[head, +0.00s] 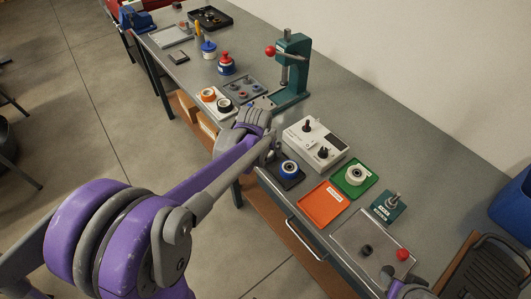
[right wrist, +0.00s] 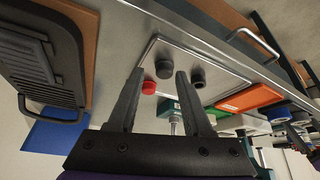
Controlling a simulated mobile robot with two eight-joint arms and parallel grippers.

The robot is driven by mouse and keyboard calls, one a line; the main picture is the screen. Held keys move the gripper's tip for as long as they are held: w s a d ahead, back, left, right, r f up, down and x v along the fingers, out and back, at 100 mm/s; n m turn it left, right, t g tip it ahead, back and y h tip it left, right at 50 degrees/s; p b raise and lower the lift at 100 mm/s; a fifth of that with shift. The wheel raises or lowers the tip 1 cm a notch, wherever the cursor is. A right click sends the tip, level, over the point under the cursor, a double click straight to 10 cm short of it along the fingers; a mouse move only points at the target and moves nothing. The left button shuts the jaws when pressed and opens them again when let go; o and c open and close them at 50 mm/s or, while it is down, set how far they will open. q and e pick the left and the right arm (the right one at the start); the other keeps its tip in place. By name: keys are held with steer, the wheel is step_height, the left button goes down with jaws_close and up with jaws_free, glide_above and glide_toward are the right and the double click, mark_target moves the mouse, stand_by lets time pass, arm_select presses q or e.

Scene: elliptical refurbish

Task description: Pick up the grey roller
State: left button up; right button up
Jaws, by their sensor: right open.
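A dark grey cylinder, which looks like the grey roller (right wrist: 163,69), stands on a metal tray (right wrist: 178,52) in the right wrist view, seen between my fingers. My right gripper (right wrist: 160,75) is open and empty, with its fingers pointing toward the tray. In the head view only part of it shows at the bottom right edge, and the cylinder is hard to make out there. My left gripper (head: 270,146) reaches over the bench edge near the white control box; its fingers are too small to judge.
On the tray are a dark hollow piece (head: 366,250) and a red knob (head: 403,254). Nearby are an orange tray (head: 322,204), a green tray (head: 368,187) with a white roller (head: 355,175), and a teal fixture (head: 389,206). A green press (head: 292,70) stands farther back. A drawer handle juts from the bench front.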

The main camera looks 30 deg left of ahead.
arm_select(q)
steer(key=shift+f, duration=0.1)
steer(key=c, duration=1.5)
steer(key=shift+o, duration=0.2)
